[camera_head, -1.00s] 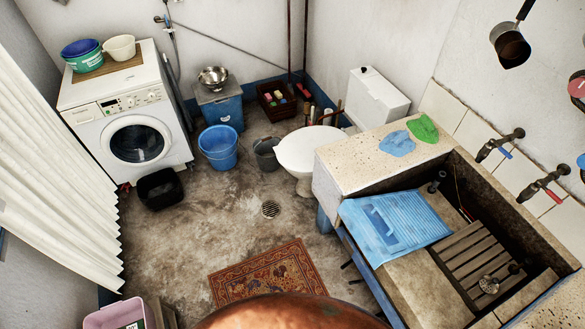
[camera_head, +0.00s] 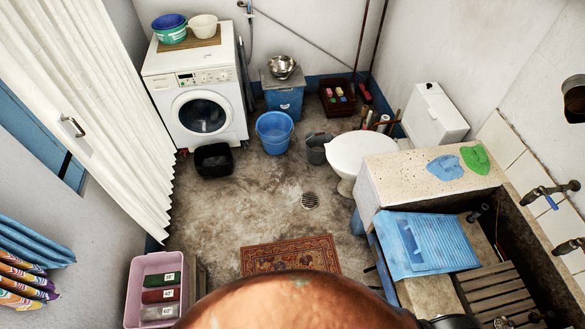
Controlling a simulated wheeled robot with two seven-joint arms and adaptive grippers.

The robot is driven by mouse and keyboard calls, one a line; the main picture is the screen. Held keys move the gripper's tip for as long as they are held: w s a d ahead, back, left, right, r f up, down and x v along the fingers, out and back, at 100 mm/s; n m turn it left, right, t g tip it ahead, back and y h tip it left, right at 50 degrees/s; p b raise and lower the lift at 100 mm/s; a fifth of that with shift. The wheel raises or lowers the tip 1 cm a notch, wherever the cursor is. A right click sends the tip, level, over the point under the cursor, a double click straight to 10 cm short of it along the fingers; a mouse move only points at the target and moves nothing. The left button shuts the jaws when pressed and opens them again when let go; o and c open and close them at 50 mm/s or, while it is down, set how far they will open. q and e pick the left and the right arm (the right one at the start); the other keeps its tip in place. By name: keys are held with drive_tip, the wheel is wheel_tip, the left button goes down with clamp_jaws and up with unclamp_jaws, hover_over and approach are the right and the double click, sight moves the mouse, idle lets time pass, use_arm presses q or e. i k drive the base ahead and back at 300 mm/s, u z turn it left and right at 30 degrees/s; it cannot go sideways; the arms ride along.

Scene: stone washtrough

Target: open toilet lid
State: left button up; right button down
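The washtrough's end hides part of the toilet's lower right side. Neither of my grippers shows in the head view. A rounded copper-coloured shape (camera_head: 295,303) at the bottom centre hides the floor there.
The washtrough (camera_head: 385,178) with a blue washboard (camera_head: 428,245) borders the right side. Buckets, including a blue one (camera_head: 274,132), stand left of the toilet. A rug (camera_head: 290,254) lies on the open middle floor. A pink crate (camera_head: 140,272) is at lower left, a washing machine (camera_head: 222,76) at back left.

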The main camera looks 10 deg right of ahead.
sight(346, 152)
drive_tip(key=u, duration=0.35)
drive_tip(key=i, duration=1.2)
drive_tip(key=z, duration=0.45)
